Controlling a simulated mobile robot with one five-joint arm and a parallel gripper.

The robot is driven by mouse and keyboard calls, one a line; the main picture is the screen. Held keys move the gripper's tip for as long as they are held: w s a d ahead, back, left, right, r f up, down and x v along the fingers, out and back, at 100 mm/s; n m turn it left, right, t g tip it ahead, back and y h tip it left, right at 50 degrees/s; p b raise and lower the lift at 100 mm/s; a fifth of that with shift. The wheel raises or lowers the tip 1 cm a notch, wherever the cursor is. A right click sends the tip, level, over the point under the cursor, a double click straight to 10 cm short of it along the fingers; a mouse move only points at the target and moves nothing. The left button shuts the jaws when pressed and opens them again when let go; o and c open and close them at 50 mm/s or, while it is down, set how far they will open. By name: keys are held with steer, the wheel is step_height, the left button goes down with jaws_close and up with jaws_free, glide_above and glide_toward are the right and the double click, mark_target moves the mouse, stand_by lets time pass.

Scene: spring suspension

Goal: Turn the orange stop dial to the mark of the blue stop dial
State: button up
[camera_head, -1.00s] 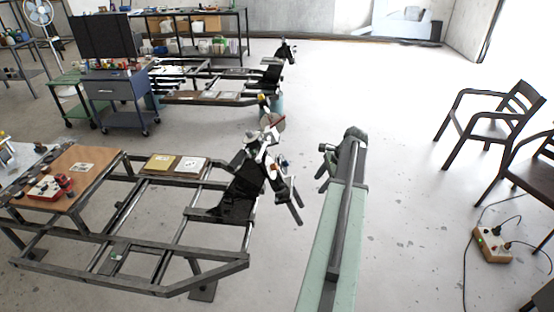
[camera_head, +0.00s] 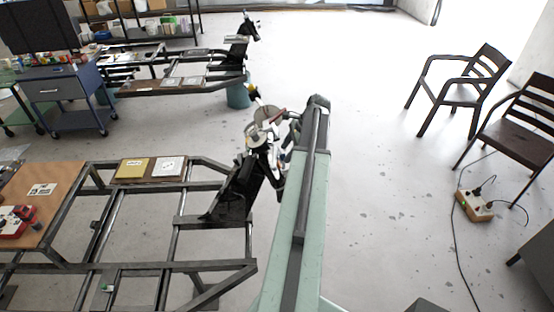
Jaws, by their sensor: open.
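The suspension assembly (camera_head: 243,185) stands at the right end of the near metal frame, with a black bracket and a cluster of light and dark parts on top. A pale round disc (camera_head: 266,116) with a reddish strip shows at its top. The orange and blue stop dials are too small or covered to pick out surely. My arm reaches up the picture just right of the assembly. My gripper (camera_head: 291,133) is at its far end, close beside or in front of the cluster; it is open, and its fingers are hard to separate from the parts behind. I cannot tell whether it touches anything.
The near metal frame (camera_head: 190,222) carries a yellow plate (camera_head: 133,168) and a white plate (camera_head: 169,167). A similar frame (camera_head: 170,87) stands behind, near a blue cart (camera_head: 60,95). Chairs (camera_head: 462,85) and a power strip (camera_head: 475,206) are at right. Floor between is clear.

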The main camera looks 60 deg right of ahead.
mark_target(280, 165)
steer(key=b+x, duration=0.6)
steer(key=x, duration=0.1)
steer(key=shift+s+d+f+b, duration=0.15)
steer(key=shift+s+f+b, duration=0.1)
steer(key=shift+f+b, duration=0.1)
steer(key=shift+w+f, duration=0.15)
steer(key=shift+w, duration=0.05)
